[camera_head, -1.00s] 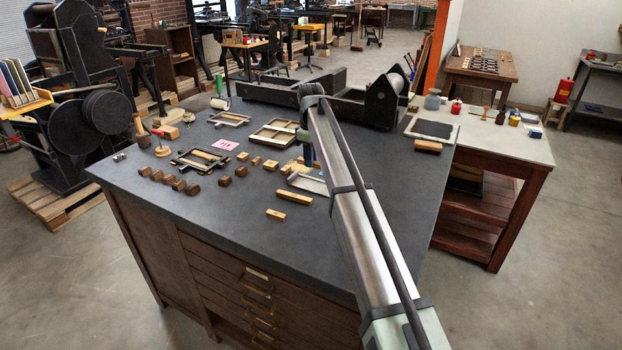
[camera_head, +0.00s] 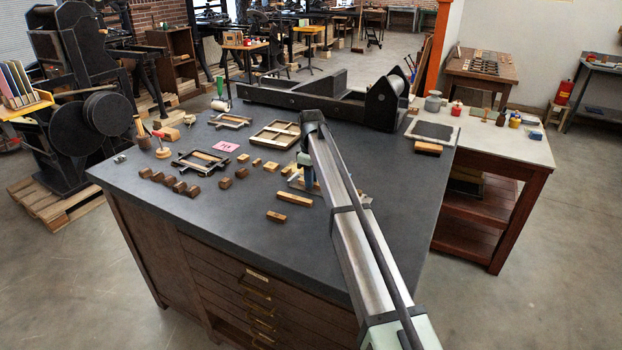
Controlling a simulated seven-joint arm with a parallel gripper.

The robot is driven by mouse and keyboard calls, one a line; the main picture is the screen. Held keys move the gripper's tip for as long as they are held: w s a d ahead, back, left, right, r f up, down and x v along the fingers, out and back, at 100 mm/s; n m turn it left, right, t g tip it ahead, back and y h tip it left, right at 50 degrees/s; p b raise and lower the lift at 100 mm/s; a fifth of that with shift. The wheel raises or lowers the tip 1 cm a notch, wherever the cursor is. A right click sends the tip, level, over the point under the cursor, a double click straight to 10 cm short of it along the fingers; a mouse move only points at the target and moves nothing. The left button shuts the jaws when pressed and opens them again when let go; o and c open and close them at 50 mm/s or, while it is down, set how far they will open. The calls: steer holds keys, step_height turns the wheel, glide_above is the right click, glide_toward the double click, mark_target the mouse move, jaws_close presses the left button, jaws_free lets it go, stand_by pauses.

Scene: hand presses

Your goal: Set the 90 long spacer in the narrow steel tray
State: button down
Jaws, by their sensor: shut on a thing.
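My gripper (camera_head: 309,184) is low over the slab, right of the small wooden blocks, partly covered by my own arm. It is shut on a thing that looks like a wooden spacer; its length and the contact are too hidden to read. The pale steel tray (camera_head: 297,184) shows only in part beside and behind the gripper. I cannot tell whether the held piece is over it or inside it. A long wooden spacer (camera_head: 294,199) lies on the slab in front, and a shorter one (camera_head: 276,216) lies nearer.
Dark wooden blocks (camera_head: 180,187) stand in a row to the left. Small pale blocks (camera_head: 271,166), metal frames (camera_head: 200,160), a wooden frame (camera_head: 275,134) and a pink card (camera_head: 226,146) lie behind. A black press bed (camera_head: 320,105) closes the back. The front slab is clear.

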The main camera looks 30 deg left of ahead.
steer(key=c, duration=1.4)
jaws_free()
steer(key=shift+o, duration=0.2)
step_height(320, 180, up, 12)
steer(key=shift+r, duration=0.1)
